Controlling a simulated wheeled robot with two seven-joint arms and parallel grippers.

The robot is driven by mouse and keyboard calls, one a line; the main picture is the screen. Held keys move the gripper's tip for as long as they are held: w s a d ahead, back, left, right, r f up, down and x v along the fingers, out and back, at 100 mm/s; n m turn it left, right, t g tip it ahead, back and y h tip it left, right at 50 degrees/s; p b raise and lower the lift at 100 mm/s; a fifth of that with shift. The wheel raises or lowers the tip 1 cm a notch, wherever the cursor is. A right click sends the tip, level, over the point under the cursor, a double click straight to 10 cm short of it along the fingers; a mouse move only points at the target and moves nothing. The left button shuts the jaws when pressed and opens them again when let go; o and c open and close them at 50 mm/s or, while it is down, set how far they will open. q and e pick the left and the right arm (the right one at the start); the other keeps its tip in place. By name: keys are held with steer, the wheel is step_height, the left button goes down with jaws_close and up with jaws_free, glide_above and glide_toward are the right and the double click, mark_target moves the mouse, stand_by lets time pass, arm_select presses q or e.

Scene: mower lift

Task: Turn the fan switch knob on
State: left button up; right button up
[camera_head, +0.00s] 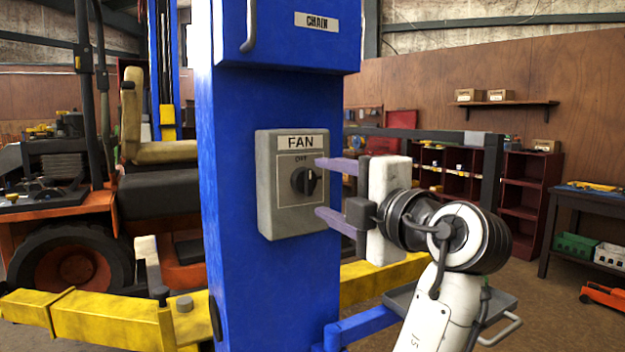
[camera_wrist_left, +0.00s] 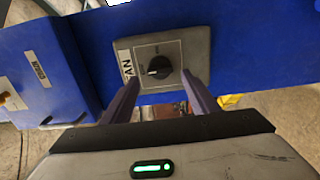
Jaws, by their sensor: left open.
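The fan switch is a grey box (camera_head: 267,205) labelled FAN on the blue column's front face. Its black round knob (camera_head: 304,181) sits on a lighter plate, below small lettering that looks like OFF. I cannot surely tell the knob's setting. My left gripper (camera_head: 321,188) is open, its two purple fingers one above the other, just right of the knob in the head view. In the left wrist view the knob (camera_wrist_left: 159,67) shows between and just beyond the fingertips (camera_wrist_left: 160,82), with no visible contact. My right gripper is not in view.
The blue column (camera_head: 235,290) carries a box labelled CHAIN (camera_head: 290,45) above the switch. Yellow lift arms (camera_head: 110,315) spread low, and an orange mower (camera_head: 75,262) stands at left.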

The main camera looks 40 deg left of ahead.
mark_target(310, 183)
arm_select(q)
steer(key=p+x, duration=0.1)
steer(key=x, duration=0.4)
steer(key=shift+w+a, duration=0.1)
steer(key=shift+a, duration=0.2)
steer(key=c, duration=1)
